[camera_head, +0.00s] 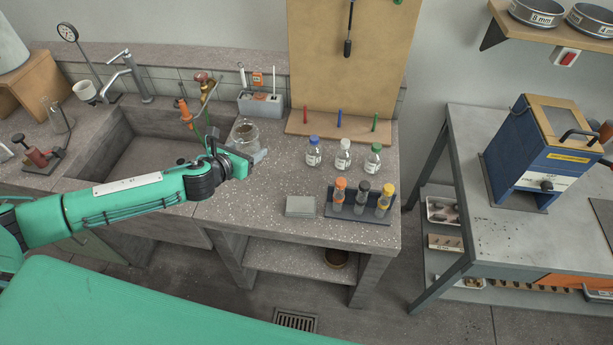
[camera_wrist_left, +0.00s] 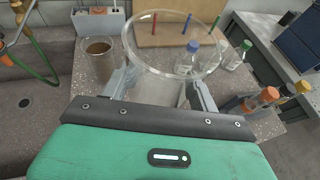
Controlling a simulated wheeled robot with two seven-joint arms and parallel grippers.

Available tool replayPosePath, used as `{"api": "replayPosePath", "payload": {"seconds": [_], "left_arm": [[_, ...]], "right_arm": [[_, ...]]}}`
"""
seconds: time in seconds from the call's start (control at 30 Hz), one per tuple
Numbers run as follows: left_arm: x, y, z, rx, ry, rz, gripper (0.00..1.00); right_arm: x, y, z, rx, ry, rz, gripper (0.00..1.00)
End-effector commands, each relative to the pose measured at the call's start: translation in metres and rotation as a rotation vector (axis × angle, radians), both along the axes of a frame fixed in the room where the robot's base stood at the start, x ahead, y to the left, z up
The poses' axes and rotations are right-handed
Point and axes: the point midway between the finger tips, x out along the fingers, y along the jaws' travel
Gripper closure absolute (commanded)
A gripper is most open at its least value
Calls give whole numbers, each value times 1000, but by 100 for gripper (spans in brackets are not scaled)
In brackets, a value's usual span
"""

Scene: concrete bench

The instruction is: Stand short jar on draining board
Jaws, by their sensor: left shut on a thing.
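My left gripper (camera_head: 256,158) is shut on a clear, empty-looking glass jar (camera_wrist_left: 172,62), whose round open rim faces the left wrist view. The gripper's two grey fingers (camera_wrist_left: 160,95) clasp the jar from either side. In the head view the gripper hides part of the glass, so how high the jar is above the bench is hard to tell. The wooden board with red, blue and green pegs (camera_head: 345,127), which appears to be the draining board, stands at the back of the bench, right of the gripper. My right gripper is out of view.
A glass beaker with brown contents (camera_wrist_left: 97,58) stands left of the held jar. Several capped bottles (camera_head: 343,154), a rack of capped vials (camera_head: 358,212) and a grey block (camera_head: 300,206) occupy the right of the bench. A sink (camera_head: 135,145) lies left.

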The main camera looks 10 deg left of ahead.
Motion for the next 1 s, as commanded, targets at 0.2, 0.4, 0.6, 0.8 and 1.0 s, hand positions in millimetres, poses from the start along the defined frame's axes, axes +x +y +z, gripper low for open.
{"api": "replayPosePath", "payload": {"seconds": [0.2,0.4,0.6,0.8,1.0], "left_arm": [[11,15,7,-2,5,6,87],[11,15,-39,-3,8,5,87],[10,14,-95,-4,8,7,87],[10,15,-138,-3,8,7,87],[12,15,-152,-3,3,6,87]], "right_arm": [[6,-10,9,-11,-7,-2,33],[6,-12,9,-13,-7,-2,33],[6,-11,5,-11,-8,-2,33],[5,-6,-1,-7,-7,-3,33],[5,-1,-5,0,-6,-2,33]]}}
